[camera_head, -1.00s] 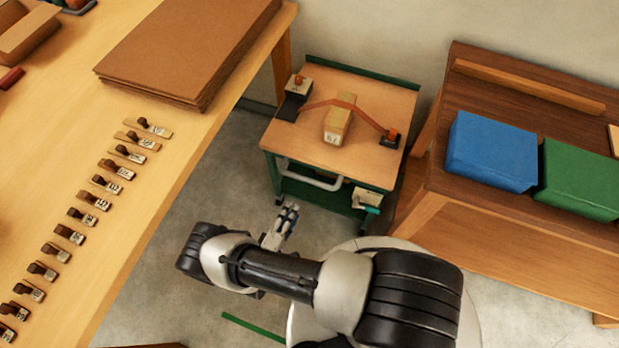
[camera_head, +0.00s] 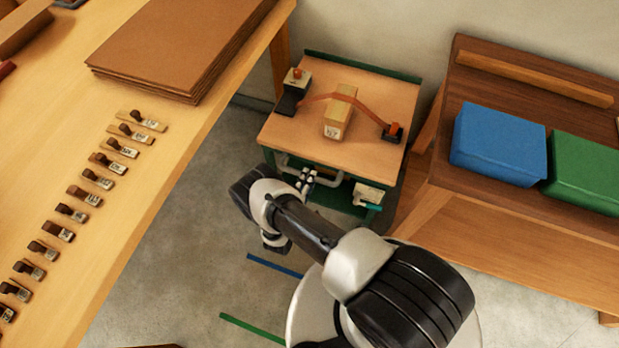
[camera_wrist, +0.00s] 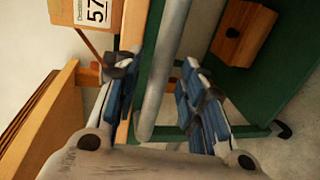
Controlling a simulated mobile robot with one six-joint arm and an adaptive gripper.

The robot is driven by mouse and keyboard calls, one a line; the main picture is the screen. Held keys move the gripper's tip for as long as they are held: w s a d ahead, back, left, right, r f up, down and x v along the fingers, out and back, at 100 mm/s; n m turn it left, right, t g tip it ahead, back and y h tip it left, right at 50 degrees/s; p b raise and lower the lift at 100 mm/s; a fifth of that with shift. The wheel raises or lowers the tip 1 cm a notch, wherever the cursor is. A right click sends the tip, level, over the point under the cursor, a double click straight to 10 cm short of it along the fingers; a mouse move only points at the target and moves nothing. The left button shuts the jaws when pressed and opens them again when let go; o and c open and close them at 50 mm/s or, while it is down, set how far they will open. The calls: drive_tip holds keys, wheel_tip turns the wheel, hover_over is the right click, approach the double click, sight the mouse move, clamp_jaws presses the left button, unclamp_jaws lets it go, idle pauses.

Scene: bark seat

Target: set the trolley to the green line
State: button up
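The trolley (camera_head: 348,156) has a wooden top and a green frame, and stands between the long bench and the dark wooden table. Its grey handle bar (camera_head: 326,181) runs along the near side, and shows large in the wrist view (camera_wrist: 165,70). My gripper (camera_head: 307,176) is at the left part of the handle. In the wrist view my gripper (camera_wrist: 160,95) is open, with a blue-padded finger on each side of the bar and gaps beside it. The green line (camera_head: 252,328) lies on the floor, nearer than the trolley; my arm's base may hide its right end.
A blue line (camera_head: 275,265) lies on the floor between trolley and green line. A block (camera_head: 341,112) under an orange strap rests on the trolley. The bench (camera_head: 160,170) stands left; the table (camera_head: 500,215) with blue and green boxes stands close on the right.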

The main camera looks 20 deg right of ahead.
drive_tip(key=shift+x, duration=1.2)
drive_tip(key=shift+c, duration=0.3)
clamp_jaws()
